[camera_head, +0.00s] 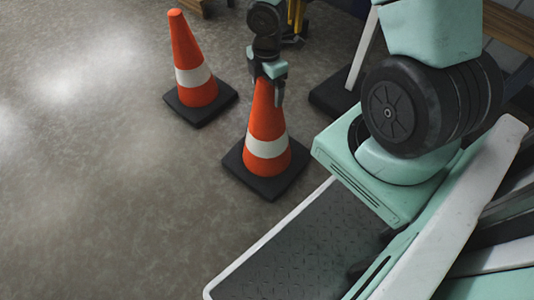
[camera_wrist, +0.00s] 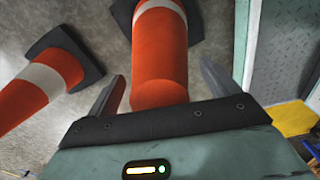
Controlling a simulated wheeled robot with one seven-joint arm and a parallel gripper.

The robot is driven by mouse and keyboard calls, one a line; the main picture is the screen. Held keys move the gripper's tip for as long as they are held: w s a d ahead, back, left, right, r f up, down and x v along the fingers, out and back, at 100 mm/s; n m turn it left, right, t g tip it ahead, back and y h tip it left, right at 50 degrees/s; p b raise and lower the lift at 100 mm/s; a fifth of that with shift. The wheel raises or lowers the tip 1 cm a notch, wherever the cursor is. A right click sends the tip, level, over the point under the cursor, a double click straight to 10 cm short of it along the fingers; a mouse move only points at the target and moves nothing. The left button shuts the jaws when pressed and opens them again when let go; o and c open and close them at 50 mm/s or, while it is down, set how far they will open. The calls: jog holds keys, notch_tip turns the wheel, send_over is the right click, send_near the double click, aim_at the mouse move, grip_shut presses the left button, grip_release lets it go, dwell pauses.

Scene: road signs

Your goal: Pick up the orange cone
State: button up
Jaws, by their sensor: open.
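An orange cone (camera_head: 266,140) with a white band and a dark square base stands upright on the floor, near my platform. A second, similar cone (camera_head: 193,65) stands to its left and farther back. My gripper (camera_head: 267,88) is at the top of the nearer cone. In the wrist view, the nearer cone (camera_wrist: 160,60) has its tip between the two open fingers (camera_wrist: 162,90), apart from both as far as I can tell. The other cone (camera_wrist: 42,82) lies outside the left finger in that view. The cone's very tip is partly hidden by my gripper in the head view.
A white post on a dark base (camera_head: 335,97) stands right of the nearer cone, close to my arm. A wooden bench or shelf edge (camera_head: 512,25) is at the upper right. The grey floor (camera_head: 90,170) at the left is clear.

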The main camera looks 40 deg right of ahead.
jog(key=shift+r, duration=0.1)
grip_shut()
notch_tip(320, 180, up, 10)
jog(key=p, duration=0.7)
